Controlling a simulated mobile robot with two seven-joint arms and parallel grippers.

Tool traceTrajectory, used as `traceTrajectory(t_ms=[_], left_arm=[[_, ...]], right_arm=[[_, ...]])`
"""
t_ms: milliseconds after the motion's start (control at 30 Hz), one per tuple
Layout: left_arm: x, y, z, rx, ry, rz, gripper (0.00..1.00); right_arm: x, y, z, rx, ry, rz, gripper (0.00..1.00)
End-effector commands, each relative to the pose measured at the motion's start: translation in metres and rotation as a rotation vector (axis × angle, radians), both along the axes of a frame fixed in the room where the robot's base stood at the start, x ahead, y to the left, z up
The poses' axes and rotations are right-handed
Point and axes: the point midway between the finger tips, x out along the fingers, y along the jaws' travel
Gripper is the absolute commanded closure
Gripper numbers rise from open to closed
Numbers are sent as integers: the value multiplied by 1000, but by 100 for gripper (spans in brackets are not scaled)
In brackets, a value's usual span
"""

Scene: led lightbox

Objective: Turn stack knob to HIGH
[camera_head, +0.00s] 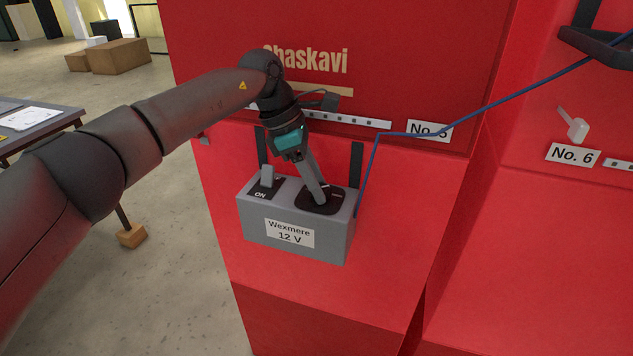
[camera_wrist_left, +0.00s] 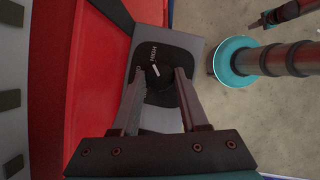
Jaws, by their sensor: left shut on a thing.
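A grey box (camera_head: 258,222) labelled "Wexmere 12 V" hangs on the red front. A black dial plate (camera_head: 333,205) with a knob is on the right of its top face. My left gripper (camera_head: 319,198) reaches down onto it, shut on the knob, and largely hides the knob in the head view. In the left wrist view, the dark round knob (camera_wrist_left: 157,82) sits between the two fingertips (camera_wrist_left: 158,84). A short, tilted white mark shows on the knob, close to the word HIGH on the plate.
An upright light-grey switch (camera_head: 267,175) marked ON stands left of the knob. A blue cable (camera_head: 375,163) runs from the box up to the right. A red housing (camera_head: 395,250) is behind and below. A white lever (camera_head: 577,128) marked No. 6 is at right.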

Motion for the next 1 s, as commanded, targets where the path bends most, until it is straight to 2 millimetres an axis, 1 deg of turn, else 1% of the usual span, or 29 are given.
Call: traceTrajectory(t_ms=[100, 333, 867, 900, 1000], left_arm=[[1, 0, 0, 0, -1, -61, 100], [2, 0, 1, 2, -3, -135, 100], [2, 1, 0, 4, -3, -158, 100], [2, 1, 0, 4, -3, -158, 53], [2, 1, 0, 4, -3, -157, 42]], right_arm=[[0, 0, 0, 0, 0, 0, 100], [0, 0, 0, 0, 0, 0, 100], [0, 0, 0, 0, 0, 0, 100], [0, 0, 0, 0, 0, 0, 100], [0, 0, 0, -1, 0, 0, 100]])
